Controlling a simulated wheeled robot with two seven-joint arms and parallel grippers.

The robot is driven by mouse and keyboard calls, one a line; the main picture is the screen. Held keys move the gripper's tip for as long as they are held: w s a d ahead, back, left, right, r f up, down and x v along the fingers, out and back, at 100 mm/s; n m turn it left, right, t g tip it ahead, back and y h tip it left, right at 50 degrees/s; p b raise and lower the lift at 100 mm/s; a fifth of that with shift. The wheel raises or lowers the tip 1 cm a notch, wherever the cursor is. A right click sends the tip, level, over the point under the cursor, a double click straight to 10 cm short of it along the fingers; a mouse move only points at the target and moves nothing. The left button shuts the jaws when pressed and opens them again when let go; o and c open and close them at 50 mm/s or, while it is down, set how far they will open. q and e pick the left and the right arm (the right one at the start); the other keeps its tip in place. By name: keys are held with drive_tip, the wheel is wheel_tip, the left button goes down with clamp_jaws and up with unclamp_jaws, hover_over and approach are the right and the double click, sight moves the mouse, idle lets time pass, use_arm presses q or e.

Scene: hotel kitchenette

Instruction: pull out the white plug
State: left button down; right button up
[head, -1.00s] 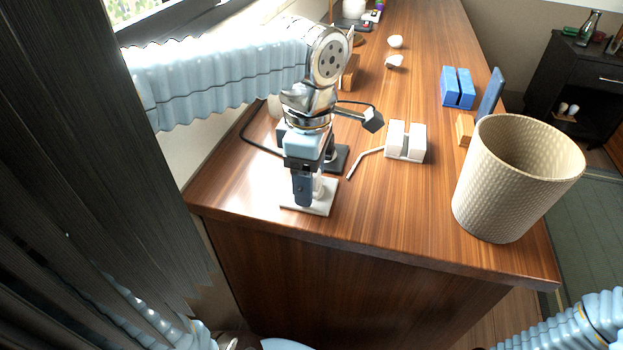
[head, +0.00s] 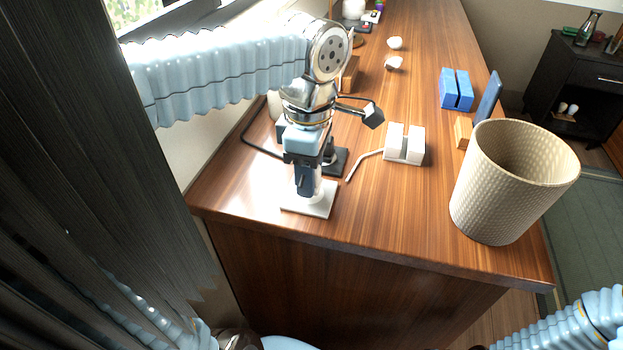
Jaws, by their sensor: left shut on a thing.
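The white plug (head: 317,187) shows as a pale upright piece beside and behind the dark fingers of my left gripper (head: 304,190). It stands above a square white base (head: 322,209) at the near left corner of the wooden counter. My left gripper points down over this base and is shut on the plug. The fingers hide most of the plug, so I cannot tell whether its lower end is still in the base. My right gripper is out of view; only part of my right arm shows at the bottom right.
A white slotted block (head: 405,146) with a thin bent rod lies right of the gripper. A woven basket (head: 497,205) stands at the counter's right edge. A dark lamp-like item (head: 372,115) is close behind my gripper. A blue block (head: 456,90) is farther back. The counter's front middle is clear.

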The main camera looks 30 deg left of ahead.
use_arm(q)
drive_tip(key=shift+r+p, duration=0.55)
drive_tip(key=shift+r, duration=1.7)
